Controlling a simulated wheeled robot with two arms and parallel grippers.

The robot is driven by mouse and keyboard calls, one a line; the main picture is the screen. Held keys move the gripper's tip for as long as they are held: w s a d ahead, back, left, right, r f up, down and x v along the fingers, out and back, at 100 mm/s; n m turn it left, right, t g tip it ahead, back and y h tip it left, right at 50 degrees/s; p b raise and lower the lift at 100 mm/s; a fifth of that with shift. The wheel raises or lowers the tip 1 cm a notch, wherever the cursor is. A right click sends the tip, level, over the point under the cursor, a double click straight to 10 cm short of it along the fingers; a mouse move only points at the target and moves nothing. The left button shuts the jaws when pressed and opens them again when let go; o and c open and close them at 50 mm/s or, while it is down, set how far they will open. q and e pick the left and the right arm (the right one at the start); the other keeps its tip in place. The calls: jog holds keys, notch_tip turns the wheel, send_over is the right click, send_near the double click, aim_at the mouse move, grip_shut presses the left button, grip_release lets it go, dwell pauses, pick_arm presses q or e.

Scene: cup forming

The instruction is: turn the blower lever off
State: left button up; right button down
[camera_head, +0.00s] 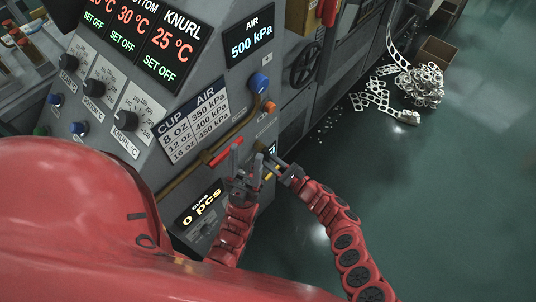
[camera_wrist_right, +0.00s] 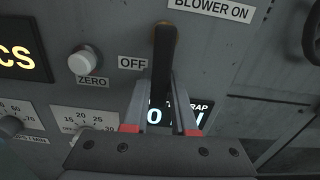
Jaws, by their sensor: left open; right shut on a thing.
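The black blower lever (camera_wrist_right: 163,62) stands between the fingers of my right gripper (camera_wrist_right: 160,88) in the right wrist view. The fingers are shut on it from both sides. An OFF label (camera_wrist_right: 132,63) is to its left, and a BLOWER ON label (camera_wrist_right: 212,9) is above and to the right. In the head view my right gripper (camera_head: 273,167) is at the panel's lower right edge, and the lever is too small to make out there. My left gripper (camera_head: 246,160) is open and empty, close to the right one, in front of the panel.
A white ZERO knob (camera_wrist_right: 83,61) and a lit display (camera_wrist_right: 178,114) are near the blower lever. Scrap (camera_head: 418,85) lies on the floor; the floor at right is clear.

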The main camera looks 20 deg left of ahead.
aim_at(267, 159)
jog(key=shift+s+f+m, duration=0.15)
jog(key=shift+s+m, duration=0.1)
jog(key=shift+m, duration=0.15)
jog(key=c, duration=0.7)
grip_release()
jog(key=shift+d+r+p, duration=0.2)
jog(key=shift+d+p, duration=0.2)
jog(key=shift+p, duration=0.1)
jog(key=p+v, duration=0.2)
jog(key=v, duration=0.1)
jog(key=p+v, duration=0.1)
jog(key=v, duration=0.1)
jog(key=shift+d+r, duration=0.1)
jog(key=shift+r, duration=0.15)
jog(key=v, duration=0.3)
jog(key=p+v, duration=0.1)
jog(key=v, duration=0.7)
jog(key=shift+s+d+f, duration=0.15)
jog(key=shift+d+f, duration=0.05)
jog(key=shift+f, duration=0.15)
